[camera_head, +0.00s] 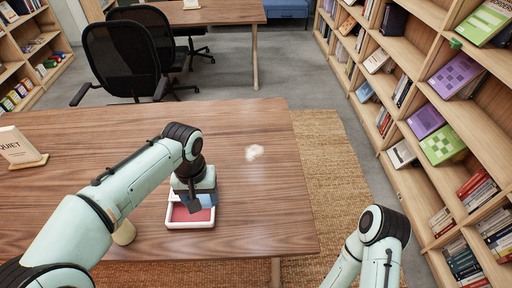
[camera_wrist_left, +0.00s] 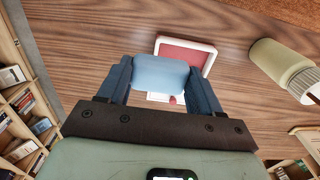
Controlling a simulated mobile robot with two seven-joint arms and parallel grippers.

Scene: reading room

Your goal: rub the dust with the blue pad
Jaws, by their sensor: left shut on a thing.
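My left gripper (camera_head: 194,196) is shut on the blue pad (camera_head: 207,199), over a small white tray (camera_head: 190,224) with a red inside. In the left wrist view the blue pad (camera_wrist_left: 160,74) sits between the two fingers of my left gripper (camera_wrist_left: 160,88), with the tray (camera_wrist_left: 212,58) beyond and partly hidden. A pale patch of dust (camera_head: 254,152) lies on the wooden table (camera_head: 100,130), up and to the right of the gripper and apart from it. My right arm shows at the lower right, its gripper out of the picture.
A "QUIET" sign (camera_head: 18,147) stands at the table's left. Bookshelves (camera_head: 415,95) line the right side. The table around the dust is clear.

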